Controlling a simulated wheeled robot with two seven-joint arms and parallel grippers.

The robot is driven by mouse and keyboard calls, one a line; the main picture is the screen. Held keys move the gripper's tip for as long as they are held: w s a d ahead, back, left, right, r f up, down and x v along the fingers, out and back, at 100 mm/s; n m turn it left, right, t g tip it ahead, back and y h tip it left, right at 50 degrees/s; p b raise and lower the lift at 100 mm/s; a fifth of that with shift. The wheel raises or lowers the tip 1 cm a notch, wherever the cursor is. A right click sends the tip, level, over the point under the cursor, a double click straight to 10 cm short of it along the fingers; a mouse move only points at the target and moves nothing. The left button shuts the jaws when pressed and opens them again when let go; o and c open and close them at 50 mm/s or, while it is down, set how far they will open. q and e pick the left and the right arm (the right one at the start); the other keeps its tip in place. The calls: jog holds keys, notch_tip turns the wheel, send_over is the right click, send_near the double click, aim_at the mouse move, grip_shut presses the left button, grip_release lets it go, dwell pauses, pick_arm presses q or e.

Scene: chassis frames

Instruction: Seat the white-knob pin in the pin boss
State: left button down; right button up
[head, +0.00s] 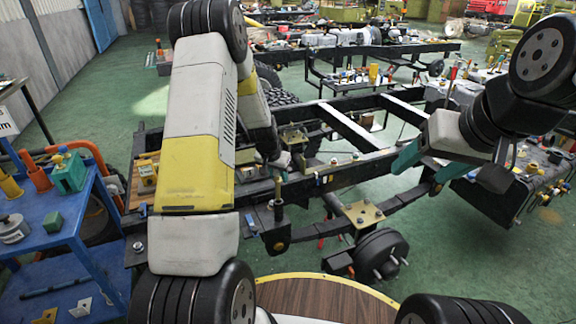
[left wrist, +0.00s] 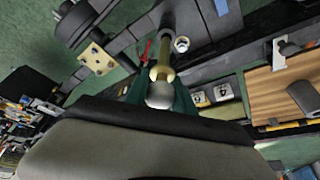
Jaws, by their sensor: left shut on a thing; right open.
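My left gripper (left wrist: 161,90) is shut on the pin, one teal finger on each side below the collar. In the head view my left gripper (head: 282,163) is over the near rail, and the pin shaft (head: 278,188) points down below it. A short round piece with a pale rim (left wrist: 182,44), possibly the pin boss, is beside the shaft; seating cannot be told. My right gripper (head: 424,166) is open and empty.
The black chassis frame (head: 345,175) spans the middle. A brass plate (head: 362,213) and wheel hub (head: 381,254) are at the near rail. A blue cart (head: 62,235) with orange and green parts stands left. A wooden tabletop (head: 322,300) is at the bottom.

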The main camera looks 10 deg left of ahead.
aim_at(279, 187)
pick_arm(q)
jog(key=shift+f, duration=4.15)
dwell(2.0)
jog(key=c, duration=1)
grip_release()
jog(key=shift+r, duration=0.2)
jog(key=shift+r, duration=1.35)
